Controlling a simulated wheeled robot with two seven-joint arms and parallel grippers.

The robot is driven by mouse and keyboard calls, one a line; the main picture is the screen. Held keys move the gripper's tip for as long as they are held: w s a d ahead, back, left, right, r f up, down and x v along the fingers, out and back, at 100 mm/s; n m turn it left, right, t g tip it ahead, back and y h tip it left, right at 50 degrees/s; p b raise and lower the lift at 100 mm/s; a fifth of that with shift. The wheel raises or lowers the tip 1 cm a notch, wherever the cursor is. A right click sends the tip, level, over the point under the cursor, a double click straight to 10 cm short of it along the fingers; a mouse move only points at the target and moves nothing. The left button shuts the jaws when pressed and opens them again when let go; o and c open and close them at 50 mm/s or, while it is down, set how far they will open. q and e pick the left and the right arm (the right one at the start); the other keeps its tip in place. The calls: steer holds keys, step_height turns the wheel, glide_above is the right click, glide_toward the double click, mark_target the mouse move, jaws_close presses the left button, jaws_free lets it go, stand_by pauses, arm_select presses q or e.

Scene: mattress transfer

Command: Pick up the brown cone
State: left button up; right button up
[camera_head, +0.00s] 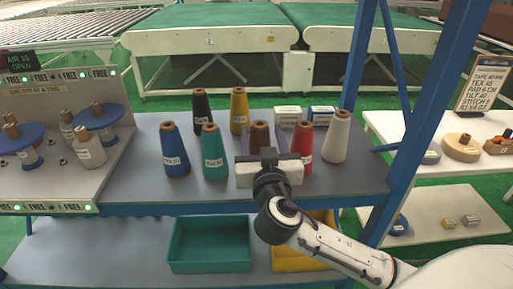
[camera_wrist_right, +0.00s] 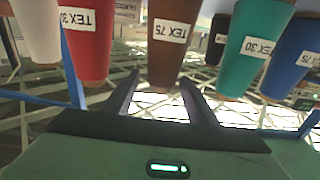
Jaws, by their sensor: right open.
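The brown cone (camera_head: 260,133) stands upright on the grey shelf, partly hidden behind my right gripper. In the right wrist view, which is upside down, the brown cone (camera_wrist_right: 168,35) carries a TEX 75 label and lies ahead, between the lines of the two fingers. My right gripper (camera_head: 263,143) is open, with one purple finger on each side of the cone in the head view. In the wrist view the gripper (camera_wrist_right: 160,80) has nothing clamped in it. Whether the fingertips are beside the cone or just short of it is hard to tell. My left gripper is out of view.
A red cone (camera_head: 302,148) stands close on the right, with a white cone (camera_head: 336,137) beyond it. Green (camera_head: 214,153) and blue (camera_head: 174,151) cones stand left. Black (camera_head: 202,110) and yellow (camera_head: 239,112) cones are behind. A blue post (camera_head: 425,110) rises at right.

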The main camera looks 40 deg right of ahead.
mark_target(259, 124)
steer(key=shift+x, duration=0.75)
steer(key=p+x, duration=0.1)
steer(key=x, duration=0.1)
steer(key=r+p+x, duration=0.1)
steer(key=x, duration=0.1)
steer(key=shift+w, duration=0.25)
steer(key=shift+w+d+f, duration=0.1)
steer(key=shift+w+d, duration=0.05)
steer(key=shift+w, duration=0.05)
steer(key=c, duration=1.1)
jaws_close()
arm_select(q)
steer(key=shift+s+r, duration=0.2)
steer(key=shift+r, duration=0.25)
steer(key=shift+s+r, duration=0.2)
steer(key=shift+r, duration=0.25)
